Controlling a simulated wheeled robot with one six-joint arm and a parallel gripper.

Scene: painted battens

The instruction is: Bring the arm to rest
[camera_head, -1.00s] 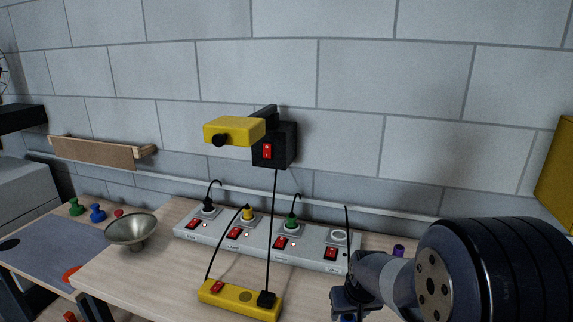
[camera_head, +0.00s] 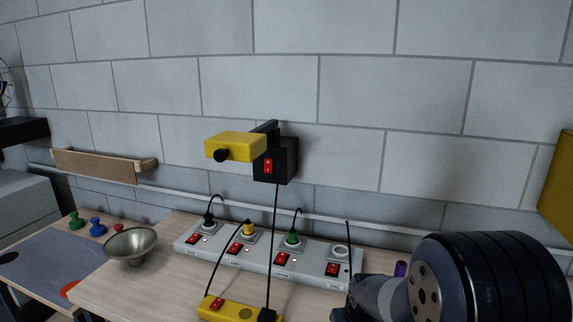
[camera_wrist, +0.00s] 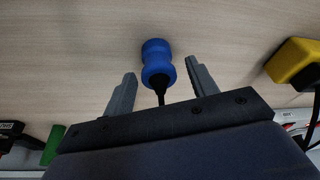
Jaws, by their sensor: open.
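My gripper (camera_wrist: 161,70) is open, its two grey fingers apart, above the wooden bench in the wrist view. A blue plug (camera_wrist: 156,60) with a black cable shows between and just beyond the fingertips. I see no finger touching it. I cannot tell its height over the wood. In the head view my arm comes in at the lower right, and the gripper's fingers are hidden or cut off at the bottom edge.
A grey power strip (camera_head: 262,262) with red switches holds black, yellow and green plugs; its rightmost socket (camera_head: 340,251) is empty. A yellow block (camera_head: 236,311), a metal bowl (camera_head: 130,241) and a yellow wall lamp (camera_head: 235,146) stand around it. A purple item (camera_head: 400,269) sits by my arm.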

